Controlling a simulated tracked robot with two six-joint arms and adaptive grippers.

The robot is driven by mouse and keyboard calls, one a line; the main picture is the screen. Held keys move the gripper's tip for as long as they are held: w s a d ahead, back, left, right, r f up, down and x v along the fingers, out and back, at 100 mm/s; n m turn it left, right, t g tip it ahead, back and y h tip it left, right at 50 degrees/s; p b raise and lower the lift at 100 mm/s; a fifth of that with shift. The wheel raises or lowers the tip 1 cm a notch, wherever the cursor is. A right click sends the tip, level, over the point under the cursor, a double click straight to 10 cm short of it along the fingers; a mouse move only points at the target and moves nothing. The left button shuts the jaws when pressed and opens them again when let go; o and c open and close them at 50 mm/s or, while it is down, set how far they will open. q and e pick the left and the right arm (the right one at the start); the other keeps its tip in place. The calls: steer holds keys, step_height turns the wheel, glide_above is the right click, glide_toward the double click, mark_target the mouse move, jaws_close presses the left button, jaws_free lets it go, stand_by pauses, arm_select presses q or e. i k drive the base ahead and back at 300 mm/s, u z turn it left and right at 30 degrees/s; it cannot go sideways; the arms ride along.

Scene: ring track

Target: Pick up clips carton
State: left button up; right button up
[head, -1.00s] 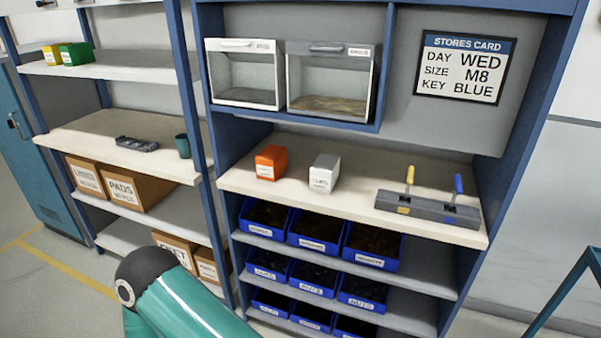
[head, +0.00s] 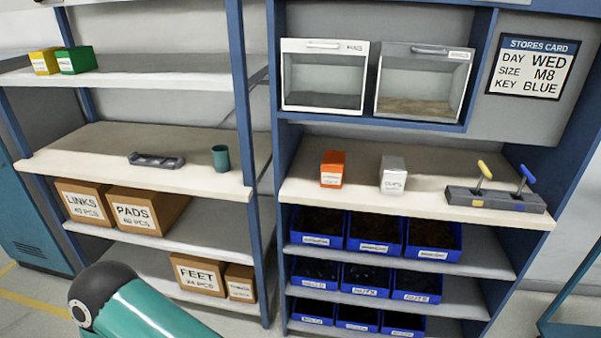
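The clips carton (head: 393,175) is a small white and grey box with "CLIPS" on its front. It stands upright on the cream counter (head: 330,199) of the right-hand blue shelf unit, to the right of an orange carton (head: 332,169). Part of my own teal arm with a dark joint shows at the bottom left, well apart from the carton. Neither of my grippers is in view.
A grey block with a yellow and a blue key (head: 495,199) sits right of the carton. Blue bins (head: 374,231) fill the shelves below, and two clear-fronted cases hang above. The left shelf holds a black tray (head: 157,161), a teal cup (head: 221,158) and brown boxes.

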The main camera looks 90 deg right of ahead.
mark_target(393, 174)
steer(key=u, duration=0.35)
steer(key=i, duration=0.45)
steer(key=z, duration=1.55)
steer(key=i, duration=0.2)
steer(key=z, duration=1.95)
steer(key=k, duration=0.6)
steer(key=z, duration=0.4)
steer(key=i, duration=1.65)
steer(key=u, duration=0.3)
